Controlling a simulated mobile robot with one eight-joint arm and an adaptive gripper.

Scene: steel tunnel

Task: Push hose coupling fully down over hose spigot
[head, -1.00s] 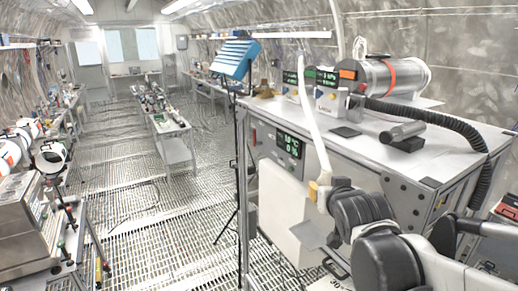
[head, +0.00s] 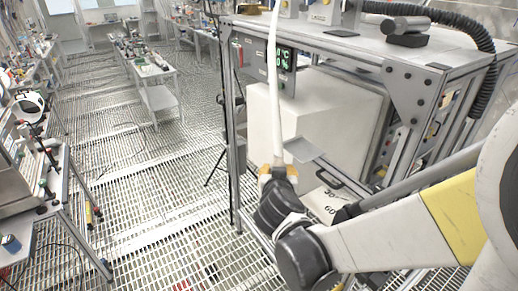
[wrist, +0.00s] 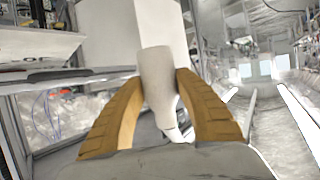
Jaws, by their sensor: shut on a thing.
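My gripper (head: 278,172) is low in front of the bench, its yellow-tan fingers closed around the lower end of a long white hose (head: 272,100). The hose rises almost straight up from the fingers and leaves the top of the head view. In the wrist view my fingers (wrist: 162,108) press from both sides on a pale grey cylinder (wrist: 157,72), which I take for the hose coupling. A narrower white part shows below it between the fingers. I cannot make out the hose spigot in either view.
A white box (head: 325,110) stands under the steel bench (head: 350,42), close behind my gripper. A small tilted grey plate (head: 308,150) is just right of my fingers. A black corrugated hose (head: 480,60) hangs at the bench's right. The grated floor (head: 150,215) at left is mostly open.

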